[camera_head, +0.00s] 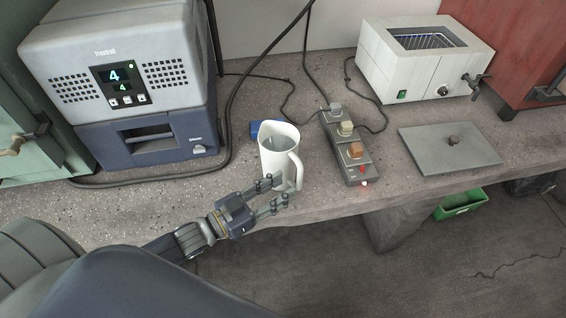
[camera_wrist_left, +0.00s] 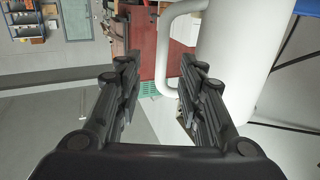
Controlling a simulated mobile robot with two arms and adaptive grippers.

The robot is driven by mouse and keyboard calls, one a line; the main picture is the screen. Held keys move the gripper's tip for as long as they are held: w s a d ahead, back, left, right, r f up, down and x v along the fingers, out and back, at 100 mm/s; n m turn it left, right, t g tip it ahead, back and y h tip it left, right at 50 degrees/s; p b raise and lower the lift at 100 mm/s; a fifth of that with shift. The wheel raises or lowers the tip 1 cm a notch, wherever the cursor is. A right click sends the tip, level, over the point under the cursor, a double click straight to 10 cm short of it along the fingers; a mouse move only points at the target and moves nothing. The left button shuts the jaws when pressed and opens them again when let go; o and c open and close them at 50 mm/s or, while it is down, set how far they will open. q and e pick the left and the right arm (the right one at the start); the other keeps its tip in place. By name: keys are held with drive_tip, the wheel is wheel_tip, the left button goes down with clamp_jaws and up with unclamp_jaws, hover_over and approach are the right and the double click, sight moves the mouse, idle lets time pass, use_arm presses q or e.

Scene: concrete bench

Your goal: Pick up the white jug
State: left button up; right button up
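The white jug (camera_head: 277,155) stands upright near the front edge of the concrete bench, with its handle on the right side. My left gripper (camera_head: 279,192) is at the front of the jug, low down by the handle's lower end. In the left wrist view the jug (camera_wrist_left: 238,55) fills the upper right and its handle (camera_wrist_left: 165,50) is to its left. The left gripper's fingers (camera_wrist_left: 158,85) are spread apart with nothing between them, and the handle's lower bend shows just beyond the tips. My right gripper is in neither view.
A blue object (camera_head: 254,128) lies behind the jug, partly hidden. A power strip (camera_head: 347,150) with plugs lies to the jug's right. A flat grey lid (camera_head: 449,148) and a white water bath (camera_head: 423,62) are farther right. A grey-and-blue machine (camera_head: 130,80) stands at left.

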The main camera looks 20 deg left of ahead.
sight(300, 177)
use_arm(q)
drive_tip(key=shift+f+p+x, duration=0.15)
drive_tip(key=shift+p+x, duration=0.05)
drive_tip(key=shift+x, duration=1.55)
drive_tip(key=shift+f+p+x, duration=0.15)
drive_tip(key=shift+p+x, duration=0.05)
drive_tip(key=shift+x, duration=1.5)
drive_tip(key=shift+a, duration=0.1)
clamp_jaws()
drive_tip(key=shift+w+r, duration=0.1)
drive_tip(key=shift+r, duration=0.1)
